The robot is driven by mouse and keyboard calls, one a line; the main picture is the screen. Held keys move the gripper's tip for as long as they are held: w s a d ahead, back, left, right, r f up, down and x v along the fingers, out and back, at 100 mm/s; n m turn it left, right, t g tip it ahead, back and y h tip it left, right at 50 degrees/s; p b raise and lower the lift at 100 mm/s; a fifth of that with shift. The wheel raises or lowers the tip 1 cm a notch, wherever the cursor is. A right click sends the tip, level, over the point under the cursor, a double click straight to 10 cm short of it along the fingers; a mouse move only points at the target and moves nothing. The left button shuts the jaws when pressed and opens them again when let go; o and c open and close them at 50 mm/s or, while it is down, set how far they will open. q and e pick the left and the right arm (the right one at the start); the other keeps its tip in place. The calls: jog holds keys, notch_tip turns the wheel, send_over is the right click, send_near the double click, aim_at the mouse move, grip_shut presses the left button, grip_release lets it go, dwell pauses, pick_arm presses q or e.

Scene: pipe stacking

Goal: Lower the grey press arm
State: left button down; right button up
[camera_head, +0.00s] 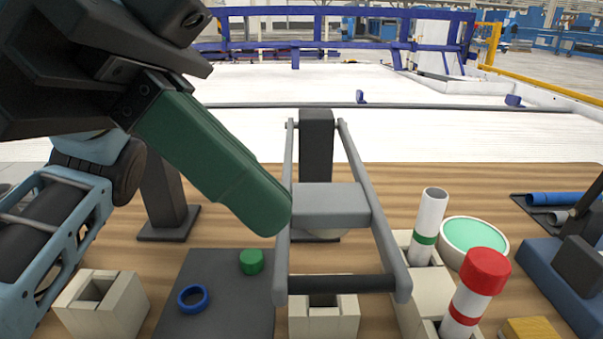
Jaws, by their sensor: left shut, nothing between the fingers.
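The grey press arm (381,245) is a frame with two long side bars hinged at a dark upright post (317,140). A grey block (330,205) spans its middle, and a dark handle bar (340,283) joins its near ends. The handle overlaps a beige socket block (323,318) in the picture; its height above it is hard to judge. My left gripper (268,218) comes in from the upper left, its green fingers shut and empty. Its tip overlaps the left side bar; I cannot tell whether they touch. My right gripper is not in view.
A dark mat (225,310) holds a blue ring (193,298) and a green cap (252,261). Pale pipes with green (430,225) and red (478,285) bands stand at right, beside a green-topped bowl (474,236). Another beige block (101,303) stands at left.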

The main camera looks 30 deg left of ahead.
pick_arm(q)
jog(key=s+a+r+p, duration=0.2)
jog(key=r, duration=0.1)
jog(key=shift+s+a+r, duration=0.2)
jog(key=shift+s+a, duration=0.05)
dwell(0.5)
